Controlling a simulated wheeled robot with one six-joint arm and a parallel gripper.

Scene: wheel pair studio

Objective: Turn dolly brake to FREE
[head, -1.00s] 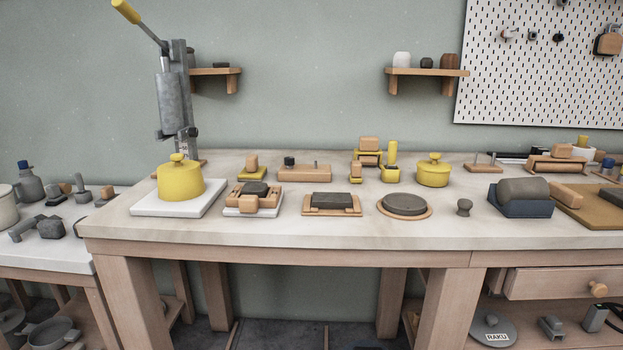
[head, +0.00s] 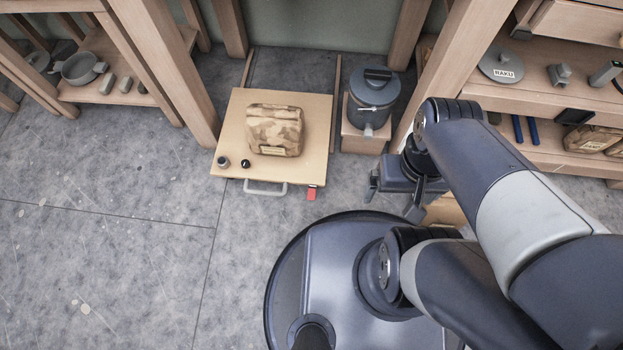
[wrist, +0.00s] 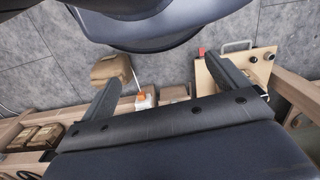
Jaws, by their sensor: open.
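The dolly is a low wooden board (head: 306,109) on the floor, carrying a camouflage-patterned clay bag (head: 275,130). A red tab (head: 312,193) sticks out at its front edge, right of a pale handle (head: 265,187); it looks like the brake, but no FREE marking is readable. Two small dark knobs (head: 245,163) sit at the board's front left. In the wrist view the board (wrist: 228,82) and red tab (wrist: 201,52) show near one finger. My gripper (head: 394,200) is open and empty, right of the dolly and apart from it; it also shows in the wrist view (wrist: 167,76).
A grey lidded bucket (head: 374,93) stands on a wooden block (head: 359,138) right of the dolly, close to my arm. Bench legs (head: 180,70) rise on both sides. The floor left of the dolly is clear.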

